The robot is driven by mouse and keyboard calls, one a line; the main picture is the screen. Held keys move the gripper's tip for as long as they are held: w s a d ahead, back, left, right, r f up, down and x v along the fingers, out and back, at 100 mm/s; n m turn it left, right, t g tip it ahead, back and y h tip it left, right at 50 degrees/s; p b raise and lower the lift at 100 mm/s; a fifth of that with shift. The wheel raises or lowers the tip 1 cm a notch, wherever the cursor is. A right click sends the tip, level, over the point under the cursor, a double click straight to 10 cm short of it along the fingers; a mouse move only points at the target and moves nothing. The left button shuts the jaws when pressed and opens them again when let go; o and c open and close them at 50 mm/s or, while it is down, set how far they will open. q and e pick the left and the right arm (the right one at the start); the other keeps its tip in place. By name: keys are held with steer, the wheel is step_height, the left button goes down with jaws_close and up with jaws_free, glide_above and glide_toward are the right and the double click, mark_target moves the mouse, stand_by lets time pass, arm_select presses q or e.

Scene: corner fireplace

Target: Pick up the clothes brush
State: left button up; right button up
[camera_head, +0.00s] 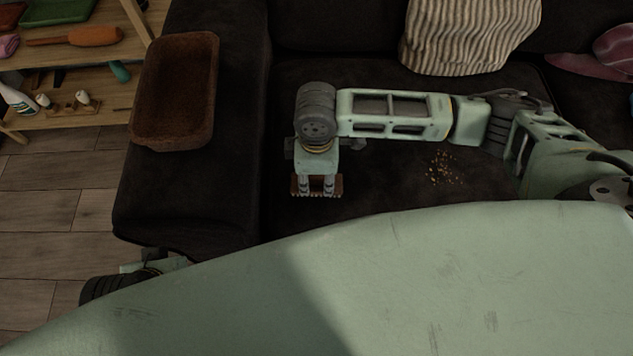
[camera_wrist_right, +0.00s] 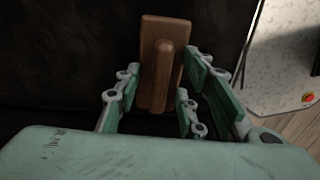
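The clothes brush (camera_wrist_right: 163,62) is brown and wooden, with a raised handle along its back. In the right wrist view it lies between the two fingers of my right gripper (camera_wrist_right: 160,82). In the head view my right gripper (camera_head: 317,186) points down over the dark sofa seat, with the brush (camera_head: 338,186) across its fingertips, partly hidden by them. The fingers are beside the brush's long sides; whether they press on it cannot be made out. Whether the brush rests on the seat is unclear. My left gripper is not visible; only a part of my left arm shows at the lower left.
A brown rectangular basket (camera_head: 178,133) stands on the sofa's left armrest (camera_head: 170,195). Small crumbs (camera_head: 442,168) lie on the seat under my right arm. A striped cushion (camera_head: 470,38) leans on the backrest. A wooden shelf (camera_head: 75,60) with several objects stands at the upper left.

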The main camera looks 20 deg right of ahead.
jaws_close()
steer(key=shift+r, duration=0.15)
steer(key=shift+r, duration=0.3)
steer(key=shift+r+p, duration=0.65)
steer(key=shift+r, duration=0.25)
steer(key=shift+d+r+p, duration=0.25)
steer(key=shift+d+r, duration=0.05)
steer(key=shift+r, duration=0.3)
steer(key=shift+d+r+p, duration=0.25)
steer(key=shift+d+r, duration=0.05)
steer(key=shift+r, duration=0.25)
arm_select(q)
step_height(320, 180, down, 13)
steer(key=p, duration=0.2)
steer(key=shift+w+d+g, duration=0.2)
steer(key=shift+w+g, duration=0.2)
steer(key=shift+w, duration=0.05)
arm_select(e)
steer(key=s+d+r, duration=0.1)
steer(key=d+r, duration=0.5)
steer(key=d, duration=0.4)
steer(key=shift+s+d, duration=0.2)
steer(key=shift+s, duration=0.2)
